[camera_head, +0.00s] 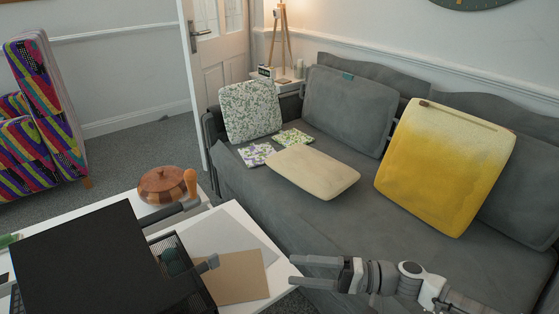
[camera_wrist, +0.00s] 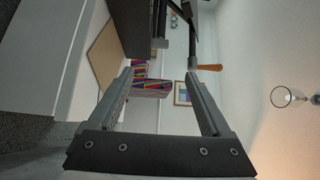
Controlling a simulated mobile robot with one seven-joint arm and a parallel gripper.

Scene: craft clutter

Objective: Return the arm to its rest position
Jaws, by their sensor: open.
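My gripper (camera_head: 293,271) is at the lower middle of the head view, with my arm reaching in from the lower right. It is level with the right end of the white table and in front of the grey sofa. Its two fingers are apart with nothing between them. In the wrist view my gripper (camera_wrist: 160,76) also shows open and empty, with both fingers pointing toward the table side. Which rest position the arm has cannot be seen.
The grey sofa (camera_head: 290,228) carries a yellow cushion (camera_head: 445,165) and a cream cushion (camera_head: 312,172). Its front seat is clear.

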